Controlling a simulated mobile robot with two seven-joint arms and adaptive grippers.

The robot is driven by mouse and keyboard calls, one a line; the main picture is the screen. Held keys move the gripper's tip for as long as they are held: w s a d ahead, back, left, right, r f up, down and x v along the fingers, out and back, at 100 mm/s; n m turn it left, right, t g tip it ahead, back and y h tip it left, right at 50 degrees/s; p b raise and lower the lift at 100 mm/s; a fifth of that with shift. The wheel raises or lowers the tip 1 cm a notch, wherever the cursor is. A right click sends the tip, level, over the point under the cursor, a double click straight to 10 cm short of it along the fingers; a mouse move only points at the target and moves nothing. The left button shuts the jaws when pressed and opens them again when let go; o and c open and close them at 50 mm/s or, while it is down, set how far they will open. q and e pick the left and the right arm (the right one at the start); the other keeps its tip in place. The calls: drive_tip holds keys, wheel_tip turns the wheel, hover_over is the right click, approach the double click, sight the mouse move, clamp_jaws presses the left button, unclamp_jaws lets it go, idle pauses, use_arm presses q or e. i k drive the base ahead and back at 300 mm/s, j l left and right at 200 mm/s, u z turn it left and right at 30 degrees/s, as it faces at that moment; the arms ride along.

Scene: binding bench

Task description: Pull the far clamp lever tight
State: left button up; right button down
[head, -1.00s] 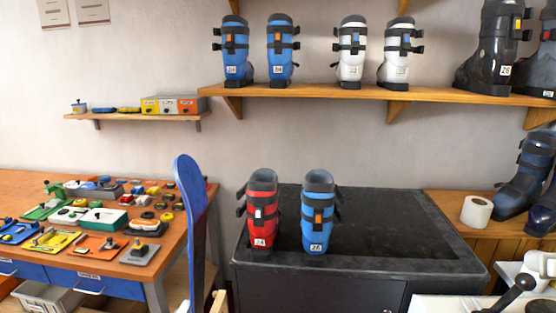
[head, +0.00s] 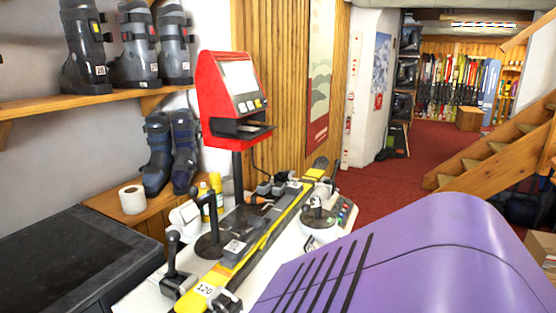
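A yellow ski (head: 262,243) marked 120 lies along a white bench (head: 143,292) in the head view, running away from me. Near its close end a dark clamp lever (head: 172,256) with a black knob stands upright on a grey base. A taller black handle (head: 208,217) on a dark round base stands farther along, left of the ski. Small grey and black fittings (head: 278,188) sit near the ski's far end; I cannot tell which is the far clamp lever or how tight it is. Neither gripper shows.
A large purple casing (head: 410,255) with dark slots fills the lower right, hiding part of the bench. A black-topped cabinet (head: 70,262) is at left. Red carpet (head: 400,180) is open beyond.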

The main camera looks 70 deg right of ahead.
sight(337, 162)
drive_tip(key=z, duration=3.25)
drive_tip(key=i+l+z, duration=0.15)
drive_tip(key=z, duration=0.25)
drive_tip(key=i+l+z, duration=0.1)
drive_tip(key=z, duration=0.3)
drive_tip(key=i+z, duration=0.25)
drive_tip(key=z, duration=0.15)
drive_tip(key=i+u, duration=0.25)
drive_tip(key=i, duration=0.25)
drive_tip(key=i+u, duration=0.3)
drive_tip(key=i, duration=0.2)
drive_tip(key=i+l+u, duration=0.25)
drive_tip(key=i, duration=0.25)
drive_tip(key=i+j+u, duration=0.1)
drive_tip(key=u, duration=0.3)
drive_tip(key=i+u, duration=0.55)
drive_tip(key=u, duration=0.2)
drive_tip(key=i+l+u, duration=0.15)
drive_tip(key=u, duration=0.25)
drive_tip(key=i+u, duration=0.4)
drive_tip(key=i+l, duration=0.1)
drive_tip(key=l, duration=0.3)
drive_tip(key=i+l, duration=0.1)
drive_tip(key=l, duration=0.25)
drive_tip(key=i+l, duration=0.1)
drive_tip(key=l, duration=0.3)
drive_tip(key=i+l+z, duration=0.1)
drive_tip(key=l, duration=0.25)
